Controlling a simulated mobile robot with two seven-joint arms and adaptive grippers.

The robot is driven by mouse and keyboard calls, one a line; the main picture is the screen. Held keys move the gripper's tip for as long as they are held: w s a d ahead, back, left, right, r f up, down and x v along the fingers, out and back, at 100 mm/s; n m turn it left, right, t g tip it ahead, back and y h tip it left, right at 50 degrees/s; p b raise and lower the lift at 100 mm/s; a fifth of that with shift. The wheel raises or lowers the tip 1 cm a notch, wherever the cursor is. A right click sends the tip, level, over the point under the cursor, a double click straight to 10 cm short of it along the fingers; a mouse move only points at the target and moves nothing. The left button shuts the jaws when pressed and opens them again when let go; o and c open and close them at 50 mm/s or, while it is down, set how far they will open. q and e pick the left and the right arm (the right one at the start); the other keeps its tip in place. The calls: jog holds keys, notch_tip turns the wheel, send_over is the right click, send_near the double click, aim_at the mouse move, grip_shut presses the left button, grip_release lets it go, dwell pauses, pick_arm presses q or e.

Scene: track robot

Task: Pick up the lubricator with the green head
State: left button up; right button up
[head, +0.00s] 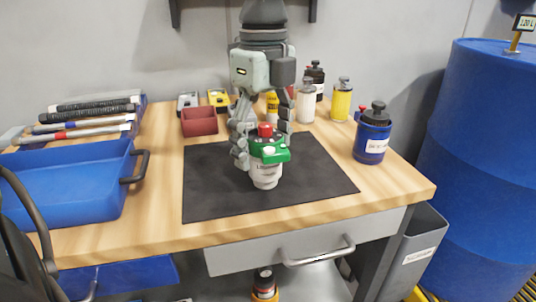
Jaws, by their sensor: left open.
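The lubricator with the green head (268,152) stands upright on a black mat (215,192) on the workbench. It has a white body with a label, a green head and a red knob on top. My left gripper (262,143) comes down from above, its fingers open. One finger is at the left of the lubricator's head and the other is behind its right side. I cannot tell whether either finger touches it. My right gripper is not in view.
A blue tray (65,188) stands on the left. A red box (198,121), several bottles and a blue container (371,140) stand at the back and right. A blue drum (485,150) is beside the bench. The mat's front is clear.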

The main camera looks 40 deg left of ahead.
pick_arm(q)
notch_tip(320, 180, down, 4)
jog(key=shift+r, duration=0.25)
jog(key=shift+d, duration=0.1)
jog(key=c, duration=1.4)
jog(key=shift+r, duration=0.1)
